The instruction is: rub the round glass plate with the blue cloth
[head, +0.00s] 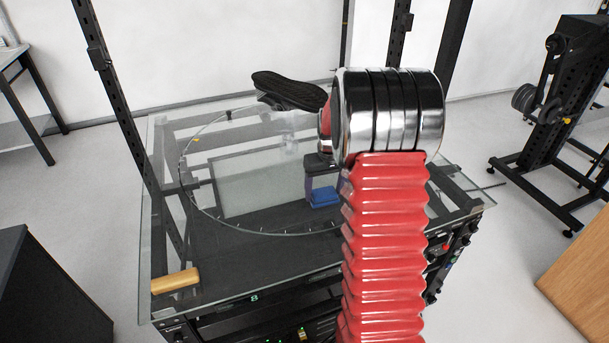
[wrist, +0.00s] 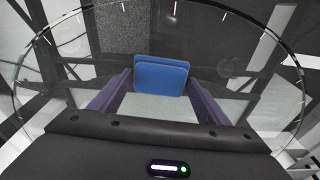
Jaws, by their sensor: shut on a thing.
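The blue cloth (head: 323,197) is a small folded pad held at the end of my gripper (head: 322,186), over the right part of the round glass plate (head: 255,190). The plate is clear, with small marks along its rim. In the wrist view the cloth (wrist: 160,77) sits between the two fingers of my gripper (wrist: 160,90), which are shut on it. The round glass plate (wrist: 235,55) spreads around it. I cannot tell whether the cloth touches the glass. My red arm hides the plate's right edge in the head view.
The plate lies on a larger square glass top (head: 155,230) over a black frame. A tan block (head: 175,281) lies at its front left corner. A black, sole-shaped object (head: 290,91) is at the back. Dark upright posts (head: 112,85) stand around the frame.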

